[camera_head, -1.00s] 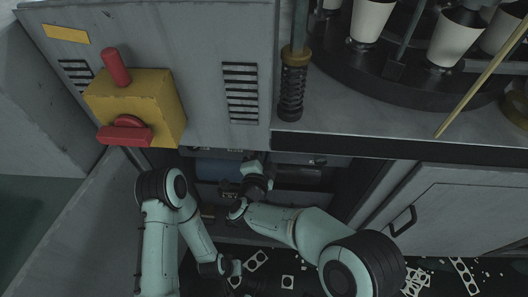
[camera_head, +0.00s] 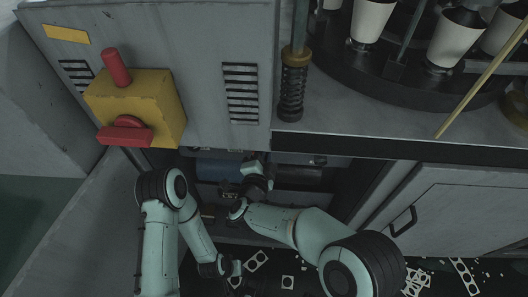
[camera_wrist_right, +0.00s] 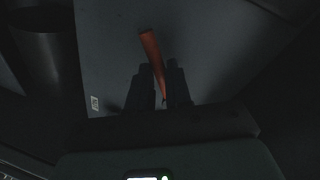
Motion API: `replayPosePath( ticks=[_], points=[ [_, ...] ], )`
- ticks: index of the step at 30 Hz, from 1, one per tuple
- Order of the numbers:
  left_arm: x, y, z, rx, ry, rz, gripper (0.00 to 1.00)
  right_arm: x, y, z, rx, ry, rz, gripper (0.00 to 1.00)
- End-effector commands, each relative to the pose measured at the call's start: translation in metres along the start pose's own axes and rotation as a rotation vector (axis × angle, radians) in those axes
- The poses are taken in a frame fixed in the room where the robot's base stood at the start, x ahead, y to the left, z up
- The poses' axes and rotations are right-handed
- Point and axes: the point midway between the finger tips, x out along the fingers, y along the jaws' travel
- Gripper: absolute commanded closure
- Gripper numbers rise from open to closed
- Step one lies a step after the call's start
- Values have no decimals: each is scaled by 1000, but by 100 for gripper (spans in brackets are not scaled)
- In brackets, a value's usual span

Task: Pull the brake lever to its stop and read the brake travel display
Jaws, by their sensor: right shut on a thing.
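The brake lever (camera_wrist_right: 149,48) is an orange-red bar in the dark right wrist view. It runs down between the two dark fingers of my right gripper (camera_wrist_right: 160,82), which is shut on it. In the head view my right wrist reaches into the open dark bay under the machine; the lever and fingertips are hidden there. A small lit panel (camera_wrist_right: 148,178) is cut off by the bottom edge of the wrist view; whether it is the brake travel display and what it reads cannot be told. My left gripper (camera_head: 234,269) hangs low by the floor, too small to judge.
A yellow switch box (camera_head: 150,100) with red parts is on the grey cabinet at left. A spring-loaded rod (camera_head: 292,85) and white cups (camera_head: 370,18) stand above the bay. A cabinet door with a handle (camera_head: 403,221) is at right. Punched scraps (camera_head: 288,282) litter the floor.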

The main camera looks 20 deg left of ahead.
Motion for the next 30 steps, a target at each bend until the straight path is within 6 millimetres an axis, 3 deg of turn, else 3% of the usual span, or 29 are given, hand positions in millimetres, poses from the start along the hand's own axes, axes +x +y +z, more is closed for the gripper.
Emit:
replayPosePath(
  ticks=[1, 8, 9, 10, 30],
  points=[
    [0, 0, 0, 0, 0, 0, 57, -2, -15, 0, 15, 1, -30, 100],
    [0, 0, 0, 0, 0, 0, 57, -2, -15, 0, 15, 2, -30, 100],
    [0, 0, 0, 0, 0, 0, 57, -2, -15, 0, 15, 2, -31, 68],
    [0, 0, 0, 0, 0, 0, 57, -2, -15, 0, 14, 1, -30, 59],
    [0, 0, 0, 0, 0, 0, 57, -1, -7, 1, 3, -2, -15, 59]
  ],
)
